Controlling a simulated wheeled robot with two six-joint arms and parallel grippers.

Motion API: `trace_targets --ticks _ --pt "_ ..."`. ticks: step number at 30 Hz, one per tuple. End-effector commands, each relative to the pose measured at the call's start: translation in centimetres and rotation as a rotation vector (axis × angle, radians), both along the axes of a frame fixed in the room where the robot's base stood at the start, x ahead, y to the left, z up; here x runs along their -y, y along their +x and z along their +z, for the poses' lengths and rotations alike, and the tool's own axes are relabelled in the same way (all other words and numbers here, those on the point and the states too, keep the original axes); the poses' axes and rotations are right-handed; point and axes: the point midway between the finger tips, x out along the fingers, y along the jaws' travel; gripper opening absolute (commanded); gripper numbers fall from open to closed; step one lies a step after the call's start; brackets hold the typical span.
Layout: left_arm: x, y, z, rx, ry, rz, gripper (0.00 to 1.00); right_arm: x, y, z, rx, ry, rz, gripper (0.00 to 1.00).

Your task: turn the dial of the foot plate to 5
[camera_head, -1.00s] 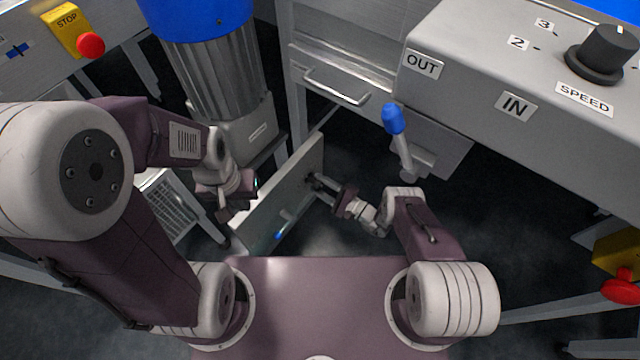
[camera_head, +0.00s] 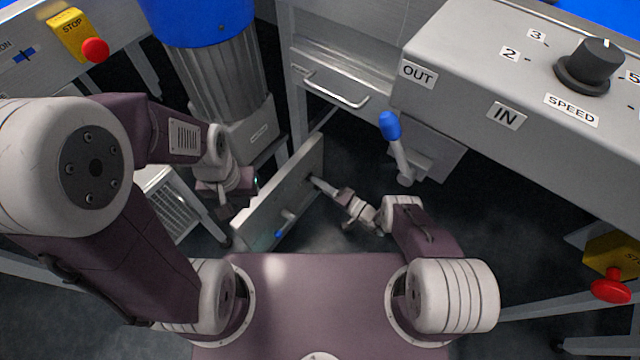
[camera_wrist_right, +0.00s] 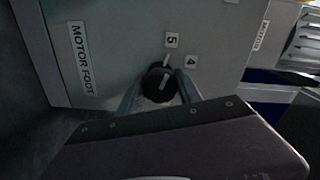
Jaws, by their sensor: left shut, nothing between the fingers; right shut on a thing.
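The foot plate is the grey upright panel (camera_head: 262,212) low in the middle of the head view. In the right wrist view its face (camera_wrist_right: 115,30) carries a MOTOR FOOT label and number tags 5 (camera_wrist_right: 172,40) and 4 (camera_wrist_right: 191,61). Its black round dial (camera_wrist_right: 158,86) has a white pointer line, directed roughly at the tick beside 5; exact alignment is hard to tell. My right gripper (camera_wrist_right: 160,88) is shut on the dial, a finger on each side. It also reaches the plate in the head view (camera_head: 316,182), where the dial is hidden. My left gripper (camera_head: 228,210) is shut and empty, left of the plate.
A blue-tipped lever (camera_head: 390,126) stands right of the plate. A grey control box (camera_head: 450,75) with a SPEED knob (camera_head: 590,68) is at the upper right. A drawer handle (camera_head: 337,92) and a ribbed motor (camera_head: 220,80) are behind. Red stop buttons show at both sides.

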Motion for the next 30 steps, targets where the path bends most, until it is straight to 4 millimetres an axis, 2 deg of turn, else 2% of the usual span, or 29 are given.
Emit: trace_targets --ticks 23,24,25,26,30 --pt "0.00 0.00 0.17 0.000 0.000 0.000 0.00 0.05 0.00 -0.09 0.069 -0.052 -0.002 0.01" --pt "0.00 0.00 0.17 0.000 0.000 0.000 0.00 0.05 0.00 -0.09 0.069 -0.052 -0.002 0.53" --pt "0.00 0.00 0.17 0.000 0.000 0.000 0.00 0.05 0.00 -0.09 0.069 -0.052 -0.002 0.61" --pt "0.00 0.00 0.17 0.000 0.000 0.000 0.00 0.05 0.00 -0.08 0.069 -0.052 -0.002 0.63" --pt "0.00 0.00 0.17 0.000 0.000 0.000 0.00 0.02 0.00 -0.05 0.069 -0.051 0.000 0.63"
